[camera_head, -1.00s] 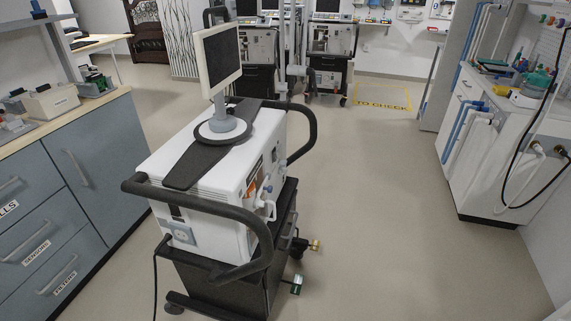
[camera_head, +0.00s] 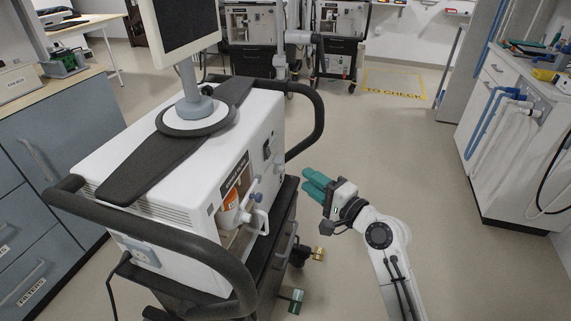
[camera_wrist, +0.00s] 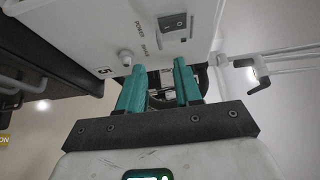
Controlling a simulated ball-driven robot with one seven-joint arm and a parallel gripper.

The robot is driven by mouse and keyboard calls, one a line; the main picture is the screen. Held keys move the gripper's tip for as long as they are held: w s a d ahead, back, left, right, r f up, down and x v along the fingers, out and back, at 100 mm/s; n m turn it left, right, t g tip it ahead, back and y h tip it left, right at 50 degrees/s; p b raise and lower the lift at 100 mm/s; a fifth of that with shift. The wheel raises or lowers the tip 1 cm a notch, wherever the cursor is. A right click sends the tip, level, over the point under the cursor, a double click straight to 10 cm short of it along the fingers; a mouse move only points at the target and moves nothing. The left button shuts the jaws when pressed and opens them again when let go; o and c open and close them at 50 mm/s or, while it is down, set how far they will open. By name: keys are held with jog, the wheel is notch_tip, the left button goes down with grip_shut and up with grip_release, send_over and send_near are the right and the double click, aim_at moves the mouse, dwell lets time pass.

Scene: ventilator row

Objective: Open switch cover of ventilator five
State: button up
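The nearest ventilator (camera_head: 170,165) is a white box on a black cart, with a monitor (camera_head: 182,30) on top. In the head view a small dark switch-like part (camera_head: 267,152) sits on its right side. In the wrist view, a white panel (camera_wrist: 90,25) carries a dark rocker switch (camera_wrist: 173,24) beside the word POWER, a pale round knob (camera_wrist: 125,57) and a label (camera_wrist: 104,70) that seems to read 5. I cannot make out a separate cover. My gripper (camera_head: 309,182) has teal fingers, apart from the ventilator on its right. In the wrist view it (camera_wrist: 157,72) is open and empty, below the switch.
Black handle bars (camera_head: 308,125) curve out from the ventilator, one close to my gripper. Blue-grey drawers (camera_head: 50,150) stand at left and a white counter (camera_head: 520,140) at right. More ventilators (camera_head: 338,40) stand behind. The floor between is clear.

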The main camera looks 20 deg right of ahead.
aim_at(274, 151)
jog(key=x, duration=0.9)
jog(key=shift+w+f, duration=0.1)
grip_shut()
